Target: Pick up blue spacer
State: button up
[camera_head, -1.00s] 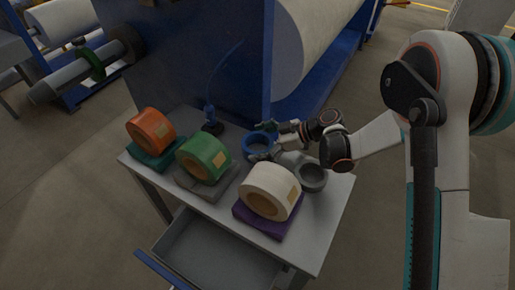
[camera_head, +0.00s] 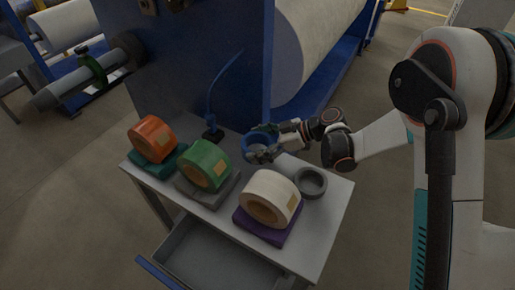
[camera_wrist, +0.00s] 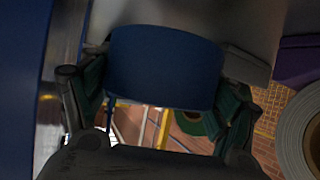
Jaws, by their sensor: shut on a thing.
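The blue spacer (camera_head: 258,140) is a ring at the back of the grey table (camera_head: 325,220), close to the blue machine wall. My gripper (camera_head: 266,144) is shut on it, with the fingers at the ring's right side. In the wrist view the spacer (camera_wrist: 166,66) fills the upper middle, between the two green-padded fingers of my gripper (camera_wrist: 160,95). Whether the spacer is clear of the table top is hard to tell.
A green roll (camera_head: 205,165) and an orange roll (camera_head: 152,138) stand to the left. The drawer (camera_head: 215,262) is open in front. The blue machine (camera_head: 190,60) rises behind.

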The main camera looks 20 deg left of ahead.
notch_tip(320, 180, up, 17)
jog(key=p, duration=0.5)
jog(key=w+d+m+t+h, duration=0.1)
jog(key=w+d+m+t, duration=0.4)
jog(key=d, duration=0.7)
jog(key=w+d+m+t, duration=0.5)
jog(key=w+d, duration=0.1)
jog(key=d, duration=0.5)
jog(key=s+d+r+m+t+h, duration=0.1)
jog(key=d+r+m+t+h, duration=0.2)
jog(key=d, duration=0.8)
jog(key=d+m+t+h, duration=0.2)
jog(key=d+m+h, duration=0.25)
jog(key=d, duration=0.65)
jog(key=s+f+m+t+h, duration=0.1)
jog(key=s+f+m+h, duration=0.2)
jog(key=s+f+m, duration=0.1)
jog(key=shift+s+d+f, duration=0.25)
jog(key=shift+s+f, duration=0.4)
jog(key=shift+s, duration=0.1)
jog(key=shift+a, duration=0.1)
